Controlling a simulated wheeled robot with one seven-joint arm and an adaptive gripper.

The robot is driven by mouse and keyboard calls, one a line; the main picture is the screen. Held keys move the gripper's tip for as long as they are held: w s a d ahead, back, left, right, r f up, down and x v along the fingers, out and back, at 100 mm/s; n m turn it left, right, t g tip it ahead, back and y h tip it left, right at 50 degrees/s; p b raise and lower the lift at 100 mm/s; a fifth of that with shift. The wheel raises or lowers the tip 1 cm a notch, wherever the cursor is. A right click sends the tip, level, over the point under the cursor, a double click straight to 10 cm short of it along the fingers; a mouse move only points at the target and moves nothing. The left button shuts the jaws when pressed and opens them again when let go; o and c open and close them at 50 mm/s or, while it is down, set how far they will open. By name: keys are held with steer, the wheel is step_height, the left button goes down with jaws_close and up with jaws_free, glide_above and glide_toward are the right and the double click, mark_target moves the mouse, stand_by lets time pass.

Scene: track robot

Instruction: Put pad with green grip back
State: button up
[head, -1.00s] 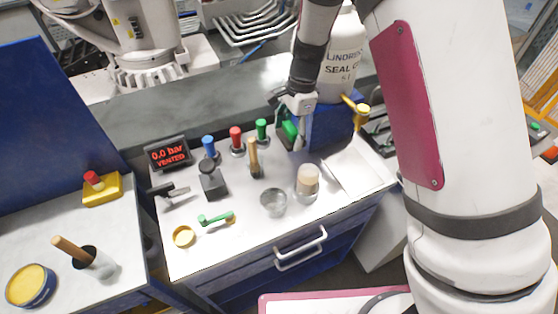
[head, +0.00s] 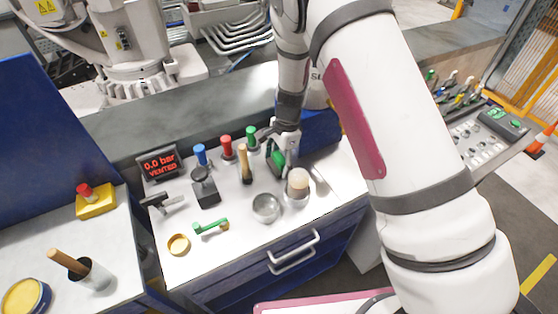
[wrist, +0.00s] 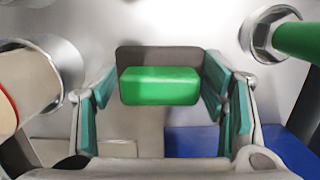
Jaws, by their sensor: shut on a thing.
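The pad with green grip (head: 277,162) is a dark plate with a green block handle. My gripper (head: 284,150) holds it near the back right of the white worktop (head: 220,245), between the green-handled knob (head: 251,137) and the jar with a beige top (head: 298,184). In the wrist view the green grip (wrist: 159,86) sits between the teal finger pads, with the dark plate (wrist: 159,55) behind it. My fingers are shut on it. Whether the plate touches the worktop I cannot tell.
A pressure display (head: 159,164) reads 0.0 bar, vented. A blue box (head: 322,130) stands behind right. The front right worktop is clear.

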steer(key=shift+f, duration=0.1)
steer(key=o, duration=1.8)
steer(key=s+d+r+n+t+b, duration=0.1)
steer(key=s+d+r+n, duration=0.15)
steer(key=r, duration=0.95)
steer(key=s+d+r+n, duration=0.1)
steer(key=s+d+r, duration=0.15)
steer(key=r, duration=0.95)
steer(key=s+d+r+n+t, duration=0.1)
steer(key=s+d+r+n, duration=0.2)
steer(key=s, duration=0.4)
steer(key=s+d+r+n+t+h, duration=0.1)
steer(key=s+d+r+n+t, duration=0.1)
steer(key=s+r, duration=0.3)
steer(key=s+d+r+n+t, duration=0.2)
steer(key=s+d+r+n, duration=0.2)
steer(key=s, duration=0.5)
steer(key=shift+n+h, duration=0.3)
steer(key=shift+n, duration=0.15)
